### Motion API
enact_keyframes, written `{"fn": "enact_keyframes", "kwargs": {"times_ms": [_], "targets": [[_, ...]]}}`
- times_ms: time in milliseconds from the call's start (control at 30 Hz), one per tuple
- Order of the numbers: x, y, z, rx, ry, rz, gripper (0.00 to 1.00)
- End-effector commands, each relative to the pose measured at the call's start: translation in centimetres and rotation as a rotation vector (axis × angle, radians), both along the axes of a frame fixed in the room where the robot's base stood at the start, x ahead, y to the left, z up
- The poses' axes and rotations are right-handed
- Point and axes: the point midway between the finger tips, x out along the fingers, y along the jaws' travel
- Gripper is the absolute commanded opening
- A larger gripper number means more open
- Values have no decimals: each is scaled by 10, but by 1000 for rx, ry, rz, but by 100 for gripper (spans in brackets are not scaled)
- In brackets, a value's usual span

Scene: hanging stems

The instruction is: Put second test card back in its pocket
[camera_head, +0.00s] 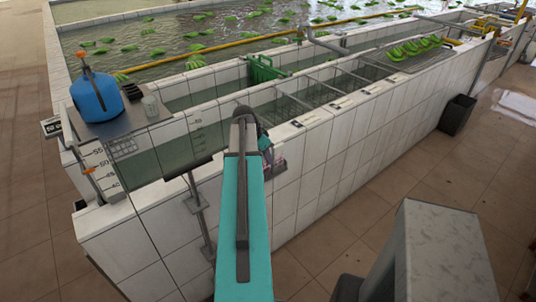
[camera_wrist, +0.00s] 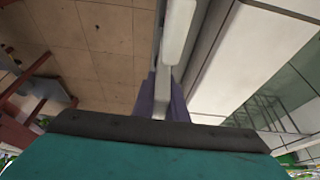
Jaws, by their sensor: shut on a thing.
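My gripper (camera_head: 267,150) is at the far end of my teal arm, beside the outer tiled wall of the tank. Much of it is hidden behind the arm. In the wrist view, my gripper (camera_wrist: 162,86) has its purplish fingers closed on a pale, narrow piece (camera_wrist: 163,88), seen nearly edge-on. I take this for the test card, but no print is readable. A small pinkish piece (camera_head: 279,164) shows just below the gripper in the head view, close to the wall. I cannot tell whether it is the card or part of a pocket. No pocket is clearly visible.
The white tiled tank wall (camera_head: 340,150) runs up to the right, with small dark-marked labels on its ledge. A blue jug (camera_head: 96,97) stands at the left corner. A green crate (camera_head: 265,72) is in the water.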

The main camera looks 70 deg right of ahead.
Motion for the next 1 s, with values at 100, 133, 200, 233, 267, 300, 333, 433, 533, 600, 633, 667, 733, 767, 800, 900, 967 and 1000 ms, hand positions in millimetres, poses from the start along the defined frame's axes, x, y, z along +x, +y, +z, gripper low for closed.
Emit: {"fn": "enact_keyframes", "kwargs": {"times_ms": [100, 133, 200, 233, 267, 300, 333, 433, 533, 600, 633, 667, 733, 767, 800, 900, 967, 1000], "targets": [[0, 0, -9, 0, 0, 0, 0], [0, 0, -10, 0, 0, 0, 0], [0, 0, -13, 0, 0, 1, 0], [0, 0, -13, 0, 0, 1, 0], [0, 0, -14, 0, 0, 1, 0], [0, 0, -15, 0, 0, 1, 0], [0, 0, -15, 0, 0, 1, 0], [1, 0, -16, 0, 0, 1, 0], [1, 0, -16, 0, 0, 1, 0], [1, 0, -16, 0, 0, 1, 0], [1, 0, -16, 0, 0, 1, 0], [1, 0, -16, 0, 0, 1, 0], [1, 0, -16, 0, 0, 1, 0], [1, 0, -16, 0, 0, 1, 0], [1, 0, -16, 0, 0, 1, 0], [1, 0, -16, 0, 0, 1, 0], [1, 0, -17, 0, 0, 1, 0], [1, 0, -17, 0, 0, 1, 0]]}}
